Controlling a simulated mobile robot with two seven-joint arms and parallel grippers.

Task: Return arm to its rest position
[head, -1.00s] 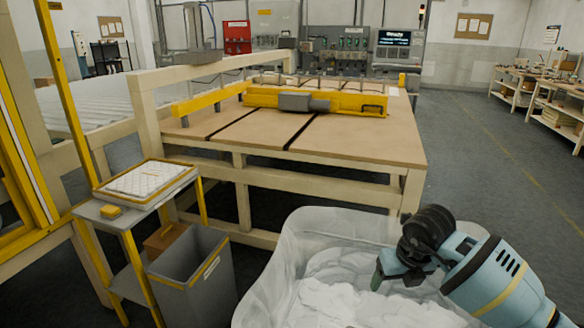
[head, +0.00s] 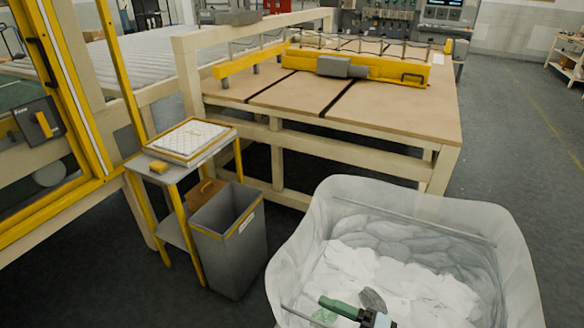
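What appears to be the end of my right gripper (head: 332,311) shows at the bottom edge of the head view, with green finger parts and a black and pale blue body. It is seen over the white bin, and its arm is cut off by the frame. I cannot tell how far apart the fingers are or whether anything is between them. My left arm and gripper are not in view.
The translucent white bin (head: 510,235) holds loose white wadding (head: 430,290). Left of it stand a grey waste bin (head: 228,262) and a small stand with a white quilted pad (head: 192,138). A wooden worktable (head: 400,112) is behind.

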